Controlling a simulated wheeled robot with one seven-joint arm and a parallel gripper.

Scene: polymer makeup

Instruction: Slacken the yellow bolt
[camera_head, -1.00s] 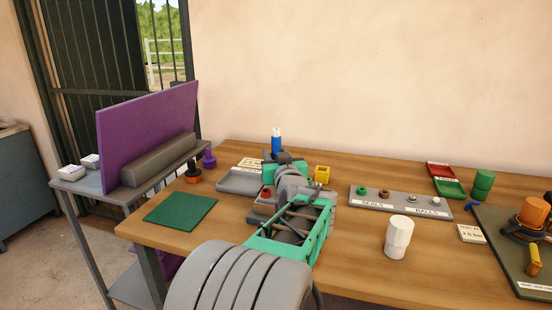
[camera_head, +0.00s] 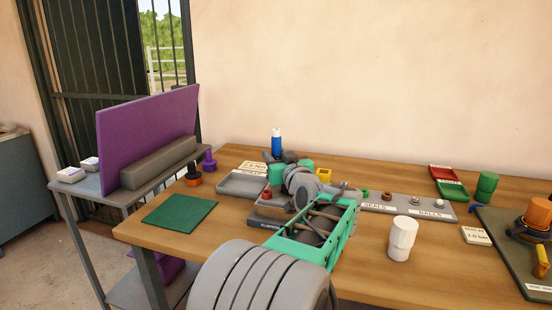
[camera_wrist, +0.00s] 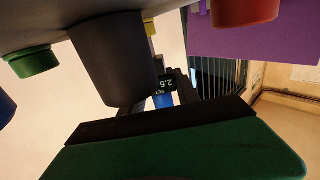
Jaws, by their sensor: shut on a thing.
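My gripper (camera_head: 282,157) is over the middle of the bench and shut on a blue-handled tool (camera_head: 277,142). The tool stands upright with a white top. In the wrist view the blue tool (camera_wrist: 163,100) shows between dark fingers, by a black part marked 2.5 and SET. A yellow piece (camera_head: 324,174) stands just right of my gripper, partly hidden behind it. A sliver of yellow (camera_wrist: 150,27) also shows in the wrist view. I cannot tell whether either is the bolt, and no contact between tool and yellow part shows.
A grey rail marked SEALS and BALLS (camera_head: 408,206) lies right of my arm. A white cup (camera_head: 402,239) stands in front of it. Red (camera_head: 442,172) and green trays lie behind. A grey tray (camera_head: 242,185) and green mat (camera_head: 179,213) are left. An orange fixture (camera_head: 536,214) stands far right.

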